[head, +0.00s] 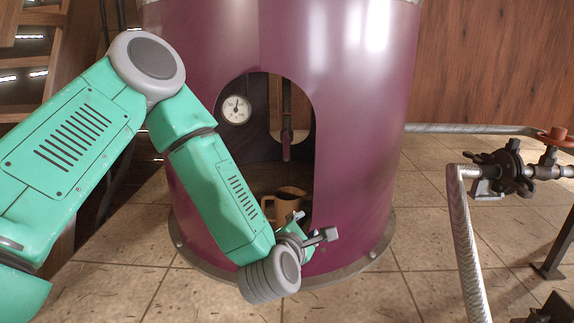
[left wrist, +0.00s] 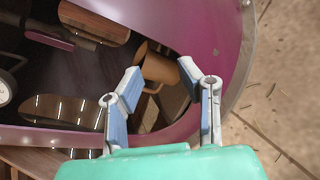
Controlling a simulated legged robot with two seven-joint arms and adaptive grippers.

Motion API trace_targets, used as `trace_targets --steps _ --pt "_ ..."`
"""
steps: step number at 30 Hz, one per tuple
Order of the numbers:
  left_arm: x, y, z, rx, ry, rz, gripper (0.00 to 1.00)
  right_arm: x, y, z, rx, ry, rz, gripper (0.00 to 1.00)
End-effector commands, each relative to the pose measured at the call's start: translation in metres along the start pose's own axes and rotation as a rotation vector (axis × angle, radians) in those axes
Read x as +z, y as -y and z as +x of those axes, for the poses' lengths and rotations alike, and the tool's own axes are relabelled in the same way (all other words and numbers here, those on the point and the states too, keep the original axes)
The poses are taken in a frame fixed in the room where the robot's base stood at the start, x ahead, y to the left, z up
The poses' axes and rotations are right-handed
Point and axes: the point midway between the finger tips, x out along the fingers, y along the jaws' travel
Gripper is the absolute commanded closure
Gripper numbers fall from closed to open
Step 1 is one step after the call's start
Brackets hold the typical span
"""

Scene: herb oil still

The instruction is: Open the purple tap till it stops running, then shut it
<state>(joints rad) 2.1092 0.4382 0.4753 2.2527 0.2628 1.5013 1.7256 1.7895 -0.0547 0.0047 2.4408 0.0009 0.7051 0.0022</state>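The purple tap (head: 286,149) hangs on a dark vertical pipe inside the arched opening of the big purple still. Its purple lever also shows at the upper left of the left wrist view (left wrist: 48,40). A tan jug (head: 289,202) stands on the floor of the opening, below the tap; in the left wrist view the jug (left wrist: 157,64) shows beyond the fingers. My left gripper (head: 314,225) is low at the front of the opening, near the jug. Its fingers (left wrist: 160,72) are spread with a gap between them. Whether they touch the jug I cannot tell. No running liquid is discernible. My right gripper is out of view.
A round white gauge (head: 236,109) sits left of the tap inside the still (head: 359,120). At the right are a dark valve assembly (head: 508,173) and a braided hose (head: 462,225). The tiled floor between still and hose is clear.

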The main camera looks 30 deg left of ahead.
Motion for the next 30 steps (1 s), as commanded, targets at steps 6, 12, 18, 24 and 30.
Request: trace_targets --steps 6,12,18,24,30 --pt "0.049 -0.116 0.004 0.314 0.085 -0.651 0.68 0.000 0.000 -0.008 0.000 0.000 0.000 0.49" --pt "0.057 -0.148 0.002 0.400 0.131 -0.841 0.68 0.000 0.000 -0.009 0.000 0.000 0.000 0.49" --pt "0.056 -0.159 0.025 0.403 0.131 -0.843 0.68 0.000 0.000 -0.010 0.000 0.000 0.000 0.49" --pt "0.054 -0.175 0.065 0.401 0.132 -0.840 0.68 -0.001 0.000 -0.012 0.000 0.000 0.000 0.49" --pt "0.052 -0.190 0.101 0.399 0.131 -0.838 0.68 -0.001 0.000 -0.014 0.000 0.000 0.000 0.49"
